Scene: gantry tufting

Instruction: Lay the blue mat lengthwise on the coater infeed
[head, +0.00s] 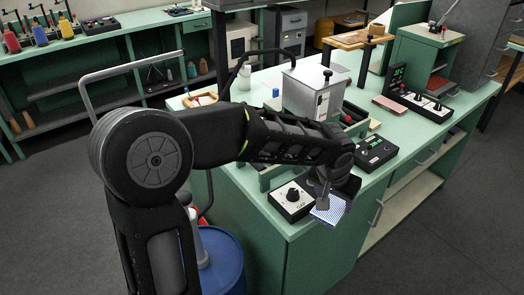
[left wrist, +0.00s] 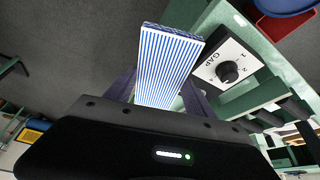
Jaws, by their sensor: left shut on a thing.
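The blue mat (head: 329,210), a flat piece with blue and white stripes, is held in my left gripper (head: 324,193) near the front corner of the green bench. In the left wrist view the mat (left wrist: 168,62) extends out beyond the gripper body, its stripes running along its length. The coater, a grey metal box (head: 308,94), stands on the bench behind my left forearm. My arm covers much of its front, so the infeed is not clearly visible. My right gripper is in neither view.
The GAP dial box (head: 291,198) sits close left of the mat; it also shows in the left wrist view (left wrist: 228,68). A black display box (head: 375,153) lies behind the gripper. A blue drum (head: 222,262) stands on the floor left of the bench.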

